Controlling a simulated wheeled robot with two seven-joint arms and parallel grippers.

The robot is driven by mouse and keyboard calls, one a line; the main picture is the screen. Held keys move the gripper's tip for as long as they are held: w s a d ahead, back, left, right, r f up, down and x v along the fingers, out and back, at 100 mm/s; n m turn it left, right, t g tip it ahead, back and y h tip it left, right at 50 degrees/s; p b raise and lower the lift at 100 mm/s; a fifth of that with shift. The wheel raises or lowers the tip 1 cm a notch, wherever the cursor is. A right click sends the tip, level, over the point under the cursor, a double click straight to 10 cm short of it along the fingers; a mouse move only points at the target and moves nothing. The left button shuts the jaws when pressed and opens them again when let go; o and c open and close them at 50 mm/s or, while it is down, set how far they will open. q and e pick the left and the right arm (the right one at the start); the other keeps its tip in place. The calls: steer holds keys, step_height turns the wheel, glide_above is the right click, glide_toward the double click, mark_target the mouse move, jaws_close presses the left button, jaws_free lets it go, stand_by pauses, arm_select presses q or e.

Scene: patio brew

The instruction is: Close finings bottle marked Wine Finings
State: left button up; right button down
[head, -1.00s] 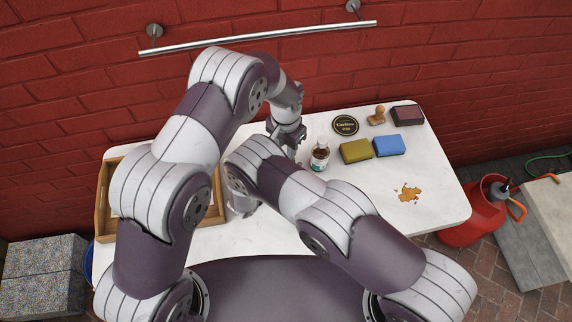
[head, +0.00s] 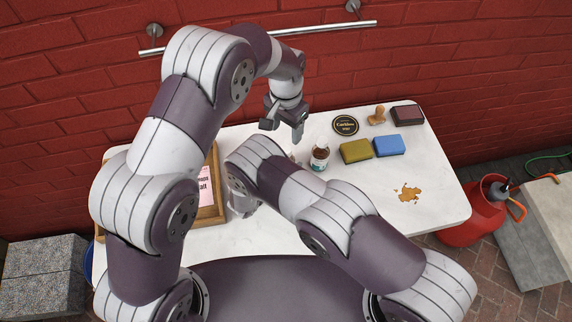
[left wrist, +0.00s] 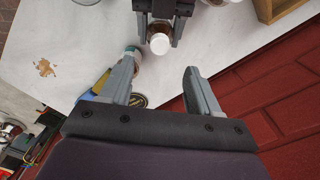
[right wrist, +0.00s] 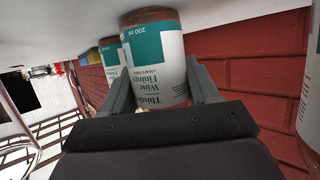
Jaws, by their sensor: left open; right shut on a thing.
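The held finings bottle (right wrist: 157,62) is amber glass with a white and teal label on which "Wine Finings" can be read. My right gripper (left wrist: 160,38) is shut around its body, at table level. In the left wrist view a round white cap (left wrist: 160,44) sits at the top of this bottle; how tight it is cannot be told. My left gripper (head: 282,130) is open and empty, above and apart from the cap. In the head view my right arm hides most of the held bottle. A second similar bottle (head: 320,159) stands to its right.
A green-yellow sponge (head: 355,151), a blue sponge (head: 389,145), a dark round tin (head: 345,125), a wooden stamp (head: 377,116) and a dark block (head: 407,115) stand at right. A wooden tray (head: 219,209) is at left. A brown spill (head: 407,194) lies at front right.

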steer(key=shift+c, duration=1)
jaws_free()
arm_select(q)
step_height(320, 180, up, 4)
steer(key=shift+f, duration=0.2)
steer(key=shift+r+p, duration=1)
arm_select(e)
steer(key=v, duration=1.2)
steer(key=shift+s+a, duration=0.2)
steer(key=shift+s, duration=0.1)
steer(key=shift+r, duration=0.1)
